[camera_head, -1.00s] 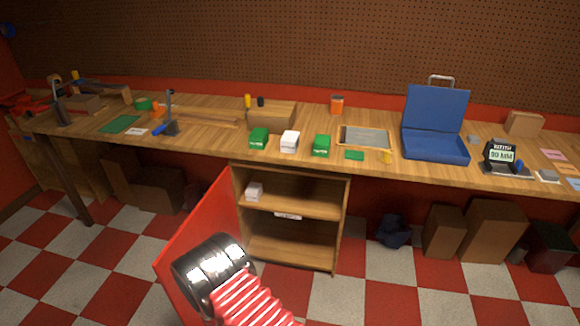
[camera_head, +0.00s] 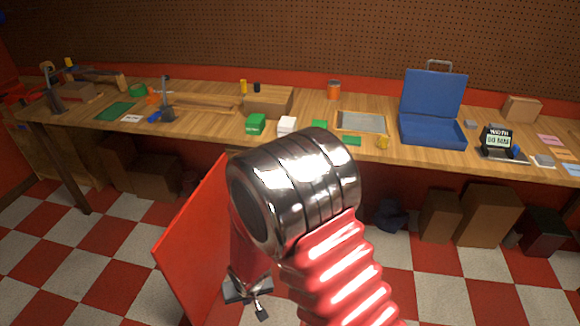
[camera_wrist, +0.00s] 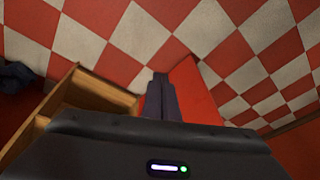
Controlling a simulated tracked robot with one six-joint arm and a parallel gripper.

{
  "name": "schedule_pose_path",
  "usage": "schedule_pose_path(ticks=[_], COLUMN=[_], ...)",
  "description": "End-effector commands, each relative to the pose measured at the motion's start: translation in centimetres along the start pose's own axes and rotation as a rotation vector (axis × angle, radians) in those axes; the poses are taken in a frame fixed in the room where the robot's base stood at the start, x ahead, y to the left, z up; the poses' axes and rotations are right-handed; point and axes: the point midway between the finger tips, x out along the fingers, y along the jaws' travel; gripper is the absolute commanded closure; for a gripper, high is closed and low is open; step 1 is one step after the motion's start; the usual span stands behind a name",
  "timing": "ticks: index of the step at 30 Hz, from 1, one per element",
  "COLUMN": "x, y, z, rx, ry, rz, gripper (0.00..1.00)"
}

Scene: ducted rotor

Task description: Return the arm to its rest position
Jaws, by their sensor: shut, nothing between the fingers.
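My arm rises in the front middle of the head view, with a chrome joint and a red ribbed sleeve. My gripper (camera_head: 254,299) hangs below the chrome joint, pointing down in front of the open red cabinet door. In the wrist view my gripper (camera_wrist: 161,82) has its dark fingers together, with nothing between them. The red door (camera_wrist: 192,88) lies just beyond the fingertips there, and the checkered floor fills the background. The red door (camera_head: 190,245) also shows in the head view. My arm hides most of the cabinet's shelves there.
The wooden workbench (camera_head: 210,125) spans the back. The wooden cabinet (camera_wrist: 85,95) shows at left in the wrist view. Brown boxes (camera_head: 487,215) stand under the bench.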

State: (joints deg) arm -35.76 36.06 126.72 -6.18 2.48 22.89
Motion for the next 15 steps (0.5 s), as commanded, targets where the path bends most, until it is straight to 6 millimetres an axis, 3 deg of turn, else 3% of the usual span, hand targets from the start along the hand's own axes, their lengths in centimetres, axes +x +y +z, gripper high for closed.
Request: schedule_pose_path(ticks=[15], x=[-12.4], y=[6.8], z=[1.5], rx=[-0.034], ry=[-0.119], rz=[0.074], gripper=[1.00])
